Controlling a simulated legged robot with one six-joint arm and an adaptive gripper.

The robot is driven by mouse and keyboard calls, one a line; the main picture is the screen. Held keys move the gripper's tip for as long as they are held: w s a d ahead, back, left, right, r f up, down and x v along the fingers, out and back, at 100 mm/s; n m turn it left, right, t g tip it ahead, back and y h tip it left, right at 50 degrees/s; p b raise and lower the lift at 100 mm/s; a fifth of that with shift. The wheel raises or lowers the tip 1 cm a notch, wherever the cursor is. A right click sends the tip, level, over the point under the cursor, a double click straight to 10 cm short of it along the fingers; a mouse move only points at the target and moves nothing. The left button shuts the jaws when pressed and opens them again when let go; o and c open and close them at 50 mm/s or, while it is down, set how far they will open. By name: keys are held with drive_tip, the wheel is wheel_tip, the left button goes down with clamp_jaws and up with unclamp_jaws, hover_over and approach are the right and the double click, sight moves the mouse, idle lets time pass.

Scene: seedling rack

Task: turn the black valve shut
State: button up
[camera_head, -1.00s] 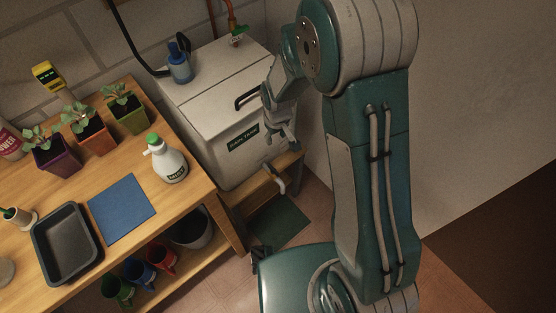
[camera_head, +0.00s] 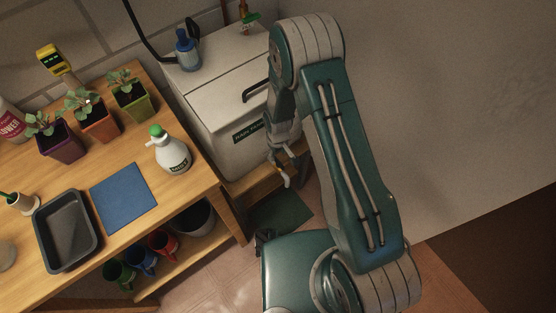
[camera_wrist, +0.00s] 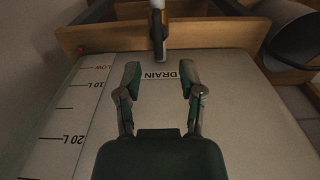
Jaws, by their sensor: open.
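My gripper (camera_wrist: 160,78) is open and empty in the wrist view, its fingers on either side of the DRAIN label on the tank front. A drain tap (camera_wrist: 158,24), with a pale body and a dark lower end, lies just beyond the fingertips, between their lines and apart from them. In the head view the pale tap (camera_head: 285,180) shows at the foot of the tank, close to my gripper (camera_head: 283,158). A black upright part (camera_head: 193,29) stands beside a blue fitting on the tank lid. I cannot tell which of these is the black valve.
The grey rain tank (camera_head: 215,110) has a black lid handle (camera_head: 259,88). A wooden stand edge (camera_wrist: 215,33) lies just beyond the tap. The wooden bench (camera_head: 215,195) to the left holds pots, a spray bottle (camera_head: 171,153) and a tray. A green-handled valve (camera_head: 250,17) is behind the tank.

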sight(279, 161)
wheel_tip(279, 161, down, 6)
drive_tip(key=shift+d+f, duration=0.1)
idle(0.4)
clamp_jaws()
